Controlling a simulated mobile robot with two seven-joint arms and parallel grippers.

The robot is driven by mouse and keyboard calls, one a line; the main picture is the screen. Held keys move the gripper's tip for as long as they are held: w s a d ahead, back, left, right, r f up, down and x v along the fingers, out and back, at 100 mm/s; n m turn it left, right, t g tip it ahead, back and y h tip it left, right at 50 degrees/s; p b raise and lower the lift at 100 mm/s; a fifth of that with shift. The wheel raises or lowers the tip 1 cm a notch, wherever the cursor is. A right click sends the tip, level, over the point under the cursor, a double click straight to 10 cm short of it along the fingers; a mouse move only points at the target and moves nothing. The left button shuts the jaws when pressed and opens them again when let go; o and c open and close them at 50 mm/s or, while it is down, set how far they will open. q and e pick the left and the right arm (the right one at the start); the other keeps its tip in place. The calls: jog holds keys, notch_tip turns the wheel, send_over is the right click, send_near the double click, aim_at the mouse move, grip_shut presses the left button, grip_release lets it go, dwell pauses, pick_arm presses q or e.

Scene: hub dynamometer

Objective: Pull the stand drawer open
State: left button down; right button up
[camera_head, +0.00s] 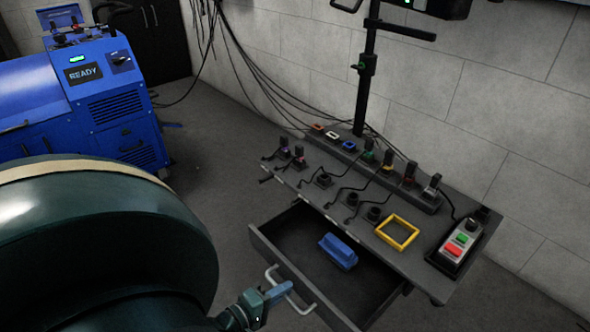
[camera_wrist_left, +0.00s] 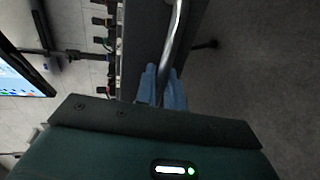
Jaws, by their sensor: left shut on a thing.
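The stand drawer (camera_head: 288,243) is pulled out from the dark stand (camera_head: 335,205), and its inside shows. A blue block-like object (camera_head: 338,251) lies in it. My left gripper (camera_head: 280,291) is shut on the drawer's pale bar handle (camera_head: 304,307) at the drawer front. In the left wrist view the blue fingers (camera_wrist_left: 161,88) close around the metal handle (camera_wrist_left: 178,35). The large dark green part of my arm hides the lower left of the head view. My right gripper is not in view.
The stand top carries several plugs with cables, a yellow square frame (camera_head: 397,232) and a box with red and green buttons (camera_head: 457,246). A blue machine reading READY (camera_head: 85,73) stands at the far left. Grey floor (camera_head: 215,160) lies open between machine and stand.

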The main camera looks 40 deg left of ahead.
pick_arm(q)
jog(key=shift+s, duration=0.55)
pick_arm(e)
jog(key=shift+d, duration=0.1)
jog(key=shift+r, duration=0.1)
pick_arm(q)
jog(key=c, duration=1.6)
grip_release()
jog(key=shift+c, duration=0.2)
jog(key=shift+s, duration=0.1)
jog(key=p+v, duration=0.2)
jog(key=v, duration=1.1)
jog(key=shift+p, duration=0.4)
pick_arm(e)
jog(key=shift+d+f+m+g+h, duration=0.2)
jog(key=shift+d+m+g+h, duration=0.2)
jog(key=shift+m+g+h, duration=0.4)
